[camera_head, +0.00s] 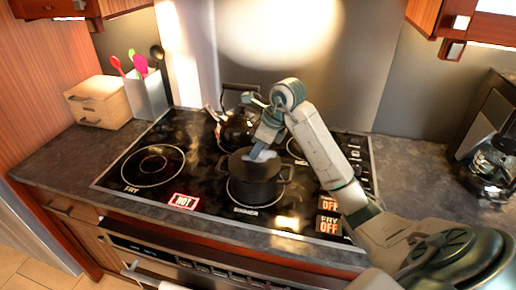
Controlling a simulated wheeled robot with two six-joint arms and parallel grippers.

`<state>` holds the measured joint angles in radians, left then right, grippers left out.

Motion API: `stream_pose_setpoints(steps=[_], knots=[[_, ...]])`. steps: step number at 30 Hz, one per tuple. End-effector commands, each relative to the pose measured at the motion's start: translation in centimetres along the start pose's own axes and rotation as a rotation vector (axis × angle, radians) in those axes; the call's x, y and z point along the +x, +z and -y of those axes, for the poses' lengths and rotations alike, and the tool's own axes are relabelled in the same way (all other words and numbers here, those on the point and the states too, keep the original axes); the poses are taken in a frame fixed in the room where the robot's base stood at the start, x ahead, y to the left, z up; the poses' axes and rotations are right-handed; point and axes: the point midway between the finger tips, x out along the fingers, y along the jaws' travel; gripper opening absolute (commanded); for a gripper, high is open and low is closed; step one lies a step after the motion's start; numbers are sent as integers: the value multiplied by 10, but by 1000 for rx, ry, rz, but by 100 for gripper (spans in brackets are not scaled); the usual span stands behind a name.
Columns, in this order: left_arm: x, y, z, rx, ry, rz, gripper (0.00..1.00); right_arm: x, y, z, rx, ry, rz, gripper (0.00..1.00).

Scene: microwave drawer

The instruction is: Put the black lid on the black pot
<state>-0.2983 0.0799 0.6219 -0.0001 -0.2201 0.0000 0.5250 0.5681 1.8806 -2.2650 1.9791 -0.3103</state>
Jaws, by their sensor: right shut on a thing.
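The black pot (257,188), with a handle on each side, stands on the front middle burner of the black glass stovetop. My right arm reaches in from the lower right, and its gripper (260,154) points down over the pot. The right gripper is shut on the black lid (246,163), which is at the top of the pot. The lid and pot are both dark and blend together, so I cannot tell whether the lid is seated on the rim or just above it. My left gripper is not in view.
A dark kettle (233,128) stands close behind the pot. A utensil holder (148,96) and a wooden box (98,101) are at the back left. A coffee maker (492,160) stands at the right. The left burner (152,165) is empty.

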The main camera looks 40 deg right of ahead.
Motion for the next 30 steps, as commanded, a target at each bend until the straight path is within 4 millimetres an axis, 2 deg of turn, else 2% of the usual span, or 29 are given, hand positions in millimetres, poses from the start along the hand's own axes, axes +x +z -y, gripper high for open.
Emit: stream_pose_setpoints(steps=[30], knots=[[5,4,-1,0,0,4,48,2,0,0,-1,-1,1,0]])
